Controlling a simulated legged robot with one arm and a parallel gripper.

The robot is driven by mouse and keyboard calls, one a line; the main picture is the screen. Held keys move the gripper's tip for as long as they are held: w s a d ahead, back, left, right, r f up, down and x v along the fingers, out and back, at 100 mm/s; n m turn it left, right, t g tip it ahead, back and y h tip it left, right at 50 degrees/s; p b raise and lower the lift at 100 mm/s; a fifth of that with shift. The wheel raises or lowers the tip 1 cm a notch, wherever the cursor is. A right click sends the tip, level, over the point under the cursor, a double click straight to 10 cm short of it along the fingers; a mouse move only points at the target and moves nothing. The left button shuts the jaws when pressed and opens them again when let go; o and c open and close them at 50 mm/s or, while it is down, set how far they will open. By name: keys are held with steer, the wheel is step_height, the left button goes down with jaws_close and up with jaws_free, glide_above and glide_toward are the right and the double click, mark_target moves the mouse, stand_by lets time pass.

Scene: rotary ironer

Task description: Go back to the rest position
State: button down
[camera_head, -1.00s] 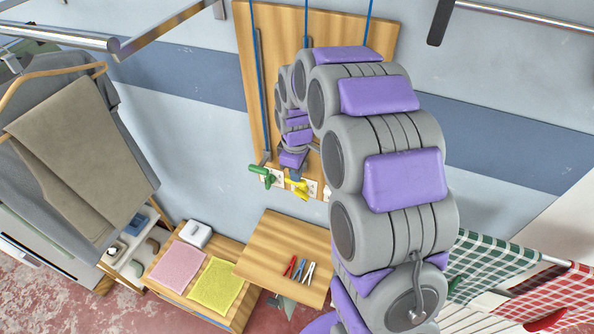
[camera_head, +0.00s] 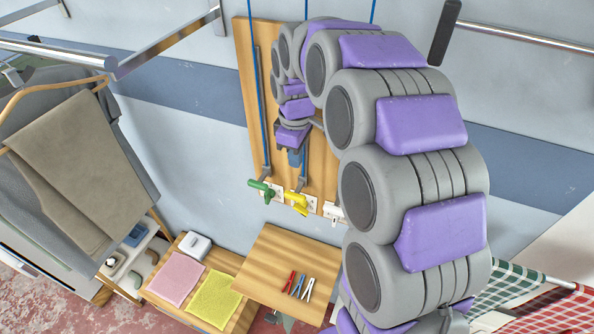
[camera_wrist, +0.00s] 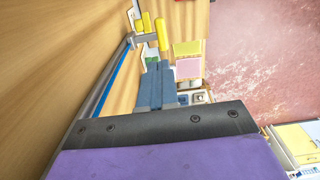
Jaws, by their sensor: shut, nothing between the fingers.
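My grey and purple arm arches up from the lower right in the head view and curls down in front of the wooden wall board. My gripper (camera_head: 296,160) hangs at its end, above and near the yellow handle (camera_head: 298,203). In the wrist view the blue-grey fingers of my gripper (camera_wrist: 158,70) lie together with nothing between them. They point toward the yellow handle (camera_wrist: 162,35) and appear apart from it. The green handle (camera_head: 261,187) is left of the yellow one in the head view.
The wooden board (camera_head: 243,80) carries blue cords and rods. Below stands a small wooden table (camera_head: 262,262) with clothespins (camera_head: 298,286). Pink (camera_head: 176,278) and yellow cloths (camera_head: 214,299) lie left. Trousers (camera_head: 75,150) hang on the left rail. Checked cloths (camera_head: 510,285) hang lower right.

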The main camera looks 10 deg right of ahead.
steer(key=s+f+m+b, duration=0.3)
steer(key=s+f+b, duration=0.1)
steer(key=s, duration=0.7)
steer(key=s+f+m+g+b, duration=0.1)
steer(key=s+f+m+b, duration=0.3)
steer(key=s, duration=0.7)
steer(key=s+f+m+g+b, duration=0.1)
steer(key=s+f+m+b, duration=0.2)
steer(key=s, duration=0.9)
step_height(320, 180, down, 3)
steer(key=shift+d+f+m+b, duration=0.15)
steer(key=shift+d+m+b, duration=0.2)
steer(key=shift+b, duration=0.8)
steer(key=shift+a, duration=0.1)
